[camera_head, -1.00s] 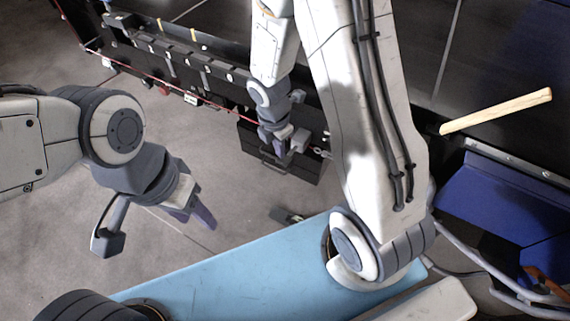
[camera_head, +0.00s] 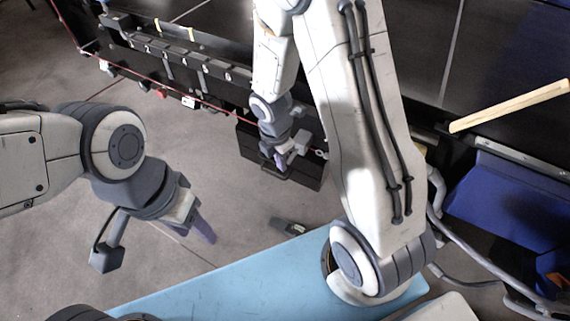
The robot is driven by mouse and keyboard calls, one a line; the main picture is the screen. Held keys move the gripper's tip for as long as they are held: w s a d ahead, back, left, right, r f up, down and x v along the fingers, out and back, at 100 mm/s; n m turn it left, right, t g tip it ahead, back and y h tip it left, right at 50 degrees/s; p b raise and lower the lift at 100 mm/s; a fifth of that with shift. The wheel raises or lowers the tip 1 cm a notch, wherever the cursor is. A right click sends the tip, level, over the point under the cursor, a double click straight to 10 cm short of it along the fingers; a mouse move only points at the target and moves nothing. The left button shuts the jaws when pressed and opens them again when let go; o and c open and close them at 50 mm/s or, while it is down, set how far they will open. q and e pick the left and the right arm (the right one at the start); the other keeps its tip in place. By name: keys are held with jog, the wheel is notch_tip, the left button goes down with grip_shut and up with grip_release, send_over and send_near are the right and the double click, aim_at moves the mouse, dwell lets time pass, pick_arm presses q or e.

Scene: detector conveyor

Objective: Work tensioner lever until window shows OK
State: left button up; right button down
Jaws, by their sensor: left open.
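A red cord (camera_head: 150,82) runs along the front of the black rail toward my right gripper. I cannot make out a tensioner lever or an OK window; my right arm covers the area where the cord ends. My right gripper (camera_head: 281,160) points down in front of a black box (camera_head: 305,174) with a handle. Its fingers are small and partly overlapped, so I cannot tell their opening or any contact. My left gripper (camera_head: 203,226) is open and empty, above the floor at the left, well apart from the rail and box.
A numbered rail (camera_head: 185,60) crosses the upper left. A small dark device (camera_head: 289,227) lies on the floor near the blue base surface. A pale wooden bar (camera_head: 510,106) and a blue bin (camera_head: 510,200) are at the right.

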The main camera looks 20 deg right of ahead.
jog(key=shift+f, duration=0.8)
pick_arm(q)
jog(key=shift+f, duration=0.5)
pick_arm(e)
jog(key=shift+r, duration=0.1)
jog(key=shift+s+a+r, duration=0.15)
jog(key=shift+a+r, duration=0.05)
jog(key=shift+a, duration=0.2)
pick_arm(q)
jog(key=shift+r, duration=0.4)
pick_arm(e)
jog(key=shift+s+a+r, duration=0.15)
jog(key=shift+s+a, duration=0.05)
jog(key=shift+a, duration=0.3)
jog(key=shift+s+a+r, duration=0.15)
jog(key=shift+a, duration=0.35)
pick_arm(q)
jog(key=shift+p, duration=0.3)
pick_arm(e)
jog(key=shift+r, duration=0.1)
notch_tip(320, 180, up, 10)
jog(key=a, duration=0.1)
jog(key=shift+s+r, duration=0.15)
